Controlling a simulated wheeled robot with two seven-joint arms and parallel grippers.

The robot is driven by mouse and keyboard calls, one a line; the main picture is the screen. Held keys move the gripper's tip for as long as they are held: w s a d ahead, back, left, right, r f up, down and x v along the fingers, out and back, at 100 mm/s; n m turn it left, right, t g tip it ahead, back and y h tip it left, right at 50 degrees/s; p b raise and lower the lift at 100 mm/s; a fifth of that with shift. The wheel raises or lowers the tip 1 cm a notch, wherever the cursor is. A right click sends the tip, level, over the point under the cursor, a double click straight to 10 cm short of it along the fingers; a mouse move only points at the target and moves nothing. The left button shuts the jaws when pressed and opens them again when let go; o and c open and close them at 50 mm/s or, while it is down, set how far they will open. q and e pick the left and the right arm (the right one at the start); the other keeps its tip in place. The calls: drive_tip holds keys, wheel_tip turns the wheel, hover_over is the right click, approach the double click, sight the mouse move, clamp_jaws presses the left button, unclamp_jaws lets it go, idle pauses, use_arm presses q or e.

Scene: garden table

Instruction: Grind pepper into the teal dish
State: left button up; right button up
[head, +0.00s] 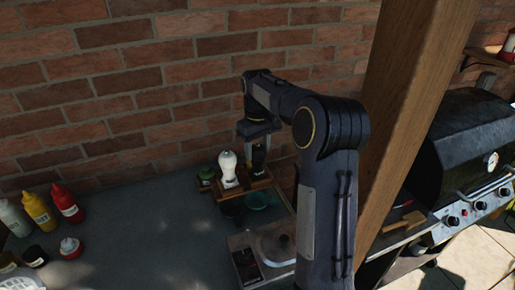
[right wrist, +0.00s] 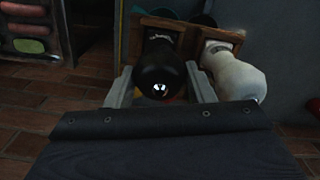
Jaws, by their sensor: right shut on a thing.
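A black mill (right wrist: 166,70), which I take for the pepper mill, shows from above between the fingers of my right gripper (right wrist: 162,88). That gripper (head: 258,146) is shut on the mill. In the head view the mill (head: 259,158) is upright at the wooden rack (head: 262,184), partly hidden by the gripper. I cannot tell whether its base touches the rack. A white mill (head: 228,168) stands right beside it in the rack. The teal dish (head: 257,200) lies on the table in front of the rack, below the gripper. My left gripper is not in view.
A dark bowl (head: 231,209) sits left of the dish. A green-topped jar (head: 206,175) is at the rack's left. Sauce bottles (head: 67,204) stand far left. A wooden post (head: 405,100) and grill (head: 465,140) are right.

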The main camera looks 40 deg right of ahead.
sight(258, 146)
idle(0.9)
drive_tip(key=o, duration=1)
drive_tip(key=shift+c, duration=0.2)
wheel_tip(258, 146, up, 8)
drive_tip(key=shift+f+b, duration=0.1)
drive_tip(key=shift+b, duration=0.2)
